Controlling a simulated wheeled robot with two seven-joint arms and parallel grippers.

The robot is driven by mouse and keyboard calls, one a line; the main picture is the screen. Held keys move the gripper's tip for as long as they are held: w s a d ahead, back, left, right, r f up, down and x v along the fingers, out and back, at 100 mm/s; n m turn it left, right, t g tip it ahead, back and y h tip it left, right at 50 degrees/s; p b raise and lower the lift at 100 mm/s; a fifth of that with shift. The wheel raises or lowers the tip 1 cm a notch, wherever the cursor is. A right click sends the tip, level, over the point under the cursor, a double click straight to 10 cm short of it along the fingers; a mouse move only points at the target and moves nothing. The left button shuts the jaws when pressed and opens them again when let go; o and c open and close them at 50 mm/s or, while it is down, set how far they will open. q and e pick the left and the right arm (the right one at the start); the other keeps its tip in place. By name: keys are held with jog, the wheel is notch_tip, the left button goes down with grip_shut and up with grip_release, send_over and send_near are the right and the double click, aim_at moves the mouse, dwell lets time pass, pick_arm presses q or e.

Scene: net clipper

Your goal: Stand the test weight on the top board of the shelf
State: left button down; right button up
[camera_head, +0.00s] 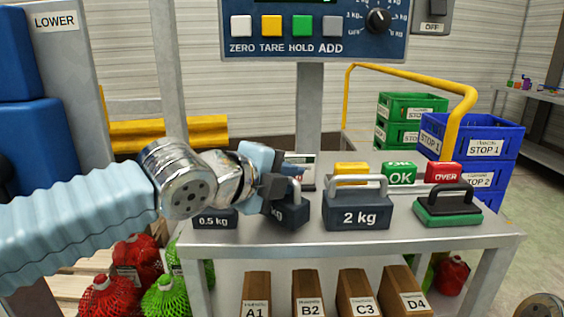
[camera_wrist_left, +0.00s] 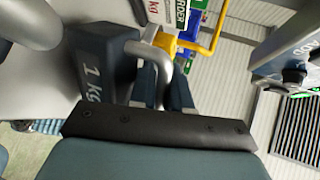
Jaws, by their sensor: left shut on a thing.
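The 1 kg test weight (camera_head: 290,214), a dark block with a grey bar handle, is at the top board (camera_head: 440,238) of the grey shelf, between the 0.5 kg and 2 kg weights. It looks slightly turned; I cannot tell whether its base touches the board. My left gripper (camera_head: 283,190) is shut on its handle and hides part of the block. In the left wrist view, the 1 kg weight (camera_wrist_left: 98,70) and its handle show beyond the black gripper edge. My right gripper is not in view.
The 0.5 kg weight (camera_head: 214,219) is close on the left, the 2 kg weight (camera_head: 357,214) close on the right. A black-handled green block (camera_head: 447,207) stands farther right. Yellow, green and red blocks line the back. A display post (camera_head: 310,110) rises behind.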

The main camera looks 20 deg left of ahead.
pick_arm(q)
jog(key=shift+f, duration=0.4)
jog(key=c, duration=1.1)
grip_release()
jog(key=shift+f, duration=0.25)
jog(key=shift+r, duration=0.1)
jog(key=v, duration=1.2)
jog(key=shift+b, duration=0.4)
